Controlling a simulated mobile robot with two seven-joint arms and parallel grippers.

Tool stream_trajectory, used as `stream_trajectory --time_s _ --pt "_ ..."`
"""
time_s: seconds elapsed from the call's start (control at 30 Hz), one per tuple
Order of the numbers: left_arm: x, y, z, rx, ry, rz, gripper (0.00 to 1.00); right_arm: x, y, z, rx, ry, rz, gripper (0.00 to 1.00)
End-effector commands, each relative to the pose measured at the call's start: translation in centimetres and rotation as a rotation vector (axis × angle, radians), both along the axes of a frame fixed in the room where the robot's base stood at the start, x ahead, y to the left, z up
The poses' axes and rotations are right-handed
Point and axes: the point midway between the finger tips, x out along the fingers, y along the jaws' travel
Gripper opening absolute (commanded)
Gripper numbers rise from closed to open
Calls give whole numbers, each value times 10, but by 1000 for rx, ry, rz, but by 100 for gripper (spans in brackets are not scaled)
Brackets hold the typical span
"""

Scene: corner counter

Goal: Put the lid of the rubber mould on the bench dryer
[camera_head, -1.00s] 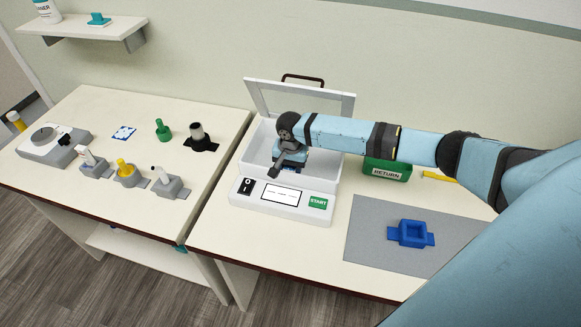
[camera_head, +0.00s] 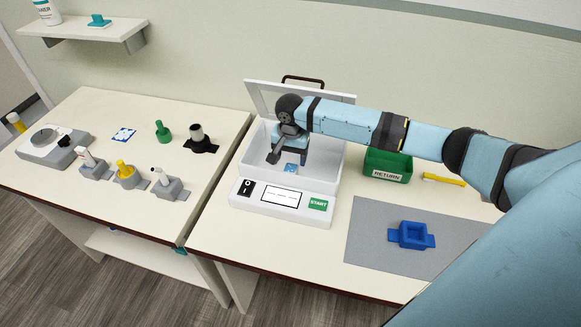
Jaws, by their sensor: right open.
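The bench dryer (camera_head: 262,208) is a white box with a screen and a green START button. Its hinged lid stands open at the back. A small blue piece with pale marks (camera_head: 291,168) lies inside on the floor of the box. My right gripper (camera_head: 290,158) is open and empty over the dryer's opening, above this piece and apart from it. A blue part with a square hollow and side tabs, seemingly the rubber mould (camera_head: 413,236), lies on a grey mat (camera_head: 368,248). I cannot tell a separate mould lid for certain. My left gripper is not in view.
A green RETURN bin (camera_head: 388,166) and a yellow tool (camera_head: 444,180) are right of the dryer. The left counter holds a grey device (camera_head: 52,146), several stamp-like tools in holders, a green piece (camera_head: 162,131) and a blue-white card (camera_head: 124,133).

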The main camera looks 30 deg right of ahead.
Motion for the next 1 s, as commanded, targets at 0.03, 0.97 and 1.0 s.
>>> stream_trajectory --time_s 0.03,0.97,1.0 --pt "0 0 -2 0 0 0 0 1 0 11 1 -3 1 68" --pt "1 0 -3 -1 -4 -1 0 0 0 63 0 0 0 68" --pt "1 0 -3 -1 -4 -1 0 0 0 63 0 0 0 68"
